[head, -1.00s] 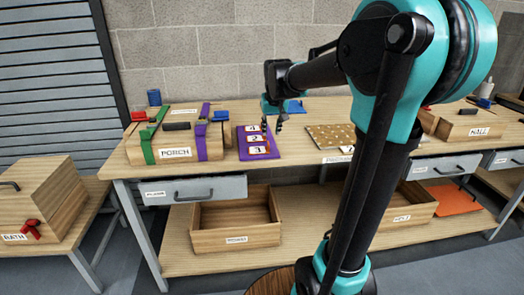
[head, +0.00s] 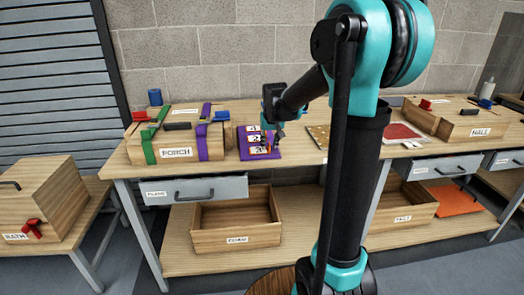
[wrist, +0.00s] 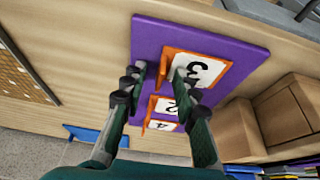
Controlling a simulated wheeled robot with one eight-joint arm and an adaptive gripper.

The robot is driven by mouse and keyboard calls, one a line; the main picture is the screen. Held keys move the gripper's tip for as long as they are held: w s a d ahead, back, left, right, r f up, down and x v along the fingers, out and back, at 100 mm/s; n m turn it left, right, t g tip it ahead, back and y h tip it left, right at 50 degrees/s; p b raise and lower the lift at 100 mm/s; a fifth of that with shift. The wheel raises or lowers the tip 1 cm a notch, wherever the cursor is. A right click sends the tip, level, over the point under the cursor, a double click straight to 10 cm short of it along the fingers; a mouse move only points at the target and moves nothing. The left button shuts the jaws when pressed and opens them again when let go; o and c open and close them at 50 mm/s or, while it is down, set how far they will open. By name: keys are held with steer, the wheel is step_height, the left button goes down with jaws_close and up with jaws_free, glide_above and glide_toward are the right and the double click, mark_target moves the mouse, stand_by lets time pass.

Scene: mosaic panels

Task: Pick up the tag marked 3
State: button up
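The tag marked 3 (wrist: 200,70) has a white face, an orange frame and an upright orange tab. It lies on a purple board (wrist: 235,38) with the tags marked 2 (wrist: 165,106) and 4 (wrist: 162,125). My gripper (wrist: 158,76) is open, and its fingertips are on either side of the tab of tag 3, with gaps visible. One finger covers part of the tag's face. In the head view my gripper (head: 271,146) is low over the front part of the purple board (head: 243,155) and partly hides the tags.
The wooden PORCH box (head: 140,158) with green and purple straps stands left of the board. A spotted panel (head: 318,136) and a red panel (head: 400,133) lie to the right. An open wooden drawer box (head: 237,240) is on the lower shelf.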

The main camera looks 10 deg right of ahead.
jaws_close()
